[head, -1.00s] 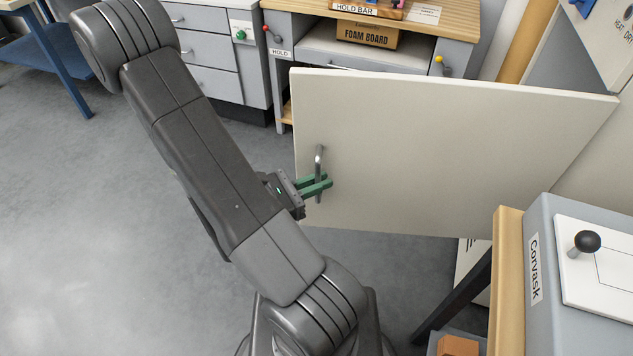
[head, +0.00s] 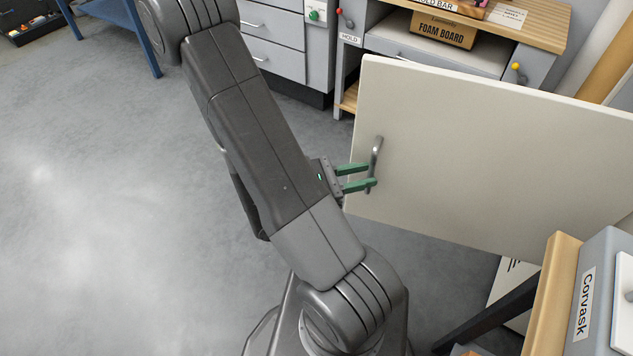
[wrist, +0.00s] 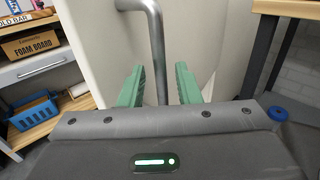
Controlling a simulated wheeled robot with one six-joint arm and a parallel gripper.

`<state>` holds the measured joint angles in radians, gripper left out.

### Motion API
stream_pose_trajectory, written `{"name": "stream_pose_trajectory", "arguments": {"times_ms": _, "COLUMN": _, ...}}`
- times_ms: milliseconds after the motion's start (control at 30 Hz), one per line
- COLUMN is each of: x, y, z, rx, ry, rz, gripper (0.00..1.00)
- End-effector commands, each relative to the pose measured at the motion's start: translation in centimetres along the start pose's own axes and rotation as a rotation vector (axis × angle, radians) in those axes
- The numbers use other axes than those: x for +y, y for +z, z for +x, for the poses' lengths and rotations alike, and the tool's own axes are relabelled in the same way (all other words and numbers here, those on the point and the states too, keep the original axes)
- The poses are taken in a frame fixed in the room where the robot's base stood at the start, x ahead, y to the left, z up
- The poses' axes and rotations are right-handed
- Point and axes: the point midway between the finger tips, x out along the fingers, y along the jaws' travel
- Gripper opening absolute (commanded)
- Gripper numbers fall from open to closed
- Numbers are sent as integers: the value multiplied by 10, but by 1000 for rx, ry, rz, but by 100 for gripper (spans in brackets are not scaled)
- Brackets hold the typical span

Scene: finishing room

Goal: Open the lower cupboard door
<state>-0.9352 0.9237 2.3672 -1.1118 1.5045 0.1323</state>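The cupboard door (head: 500,155) is a large cream panel that stands swung out wide into the room. Its grey bar handle (head: 375,158) is upright near the door's left edge. My gripper (head: 372,176) has green fingers spread apart, one on each side of the handle. In the wrist view the handle (wrist: 157,60) runs down between the two open fingers (wrist: 160,85), with a gap to each finger. The inside of the cupboard is hidden behind the door.
A grey bench with a foam board box (head: 443,28) stands behind the door. A grey machine labelled Corvask (head: 590,300) on a wooden top is at the lower right. A blue table (head: 135,30) is at the upper left. The floor (head: 110,220) on the left is clear.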

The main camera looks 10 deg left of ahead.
Motion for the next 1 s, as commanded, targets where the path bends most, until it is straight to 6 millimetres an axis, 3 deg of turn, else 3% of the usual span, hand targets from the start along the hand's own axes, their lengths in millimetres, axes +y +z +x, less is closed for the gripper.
{"name": "stream_pose_trajectory", "arguments": {"times_ms": 700, "x": 1, "y": 0, "z": -97, "rx": 1, "ry": 3, "rz": 2, "gripper": 30}}
{"name": "stream_pose_trajectory", "arguments": {"times_ms": 1000, "x": 0, "y": 0, "z": -113, "rx": 0, "ry": -1, "rz": 0, "gripper": 30}}
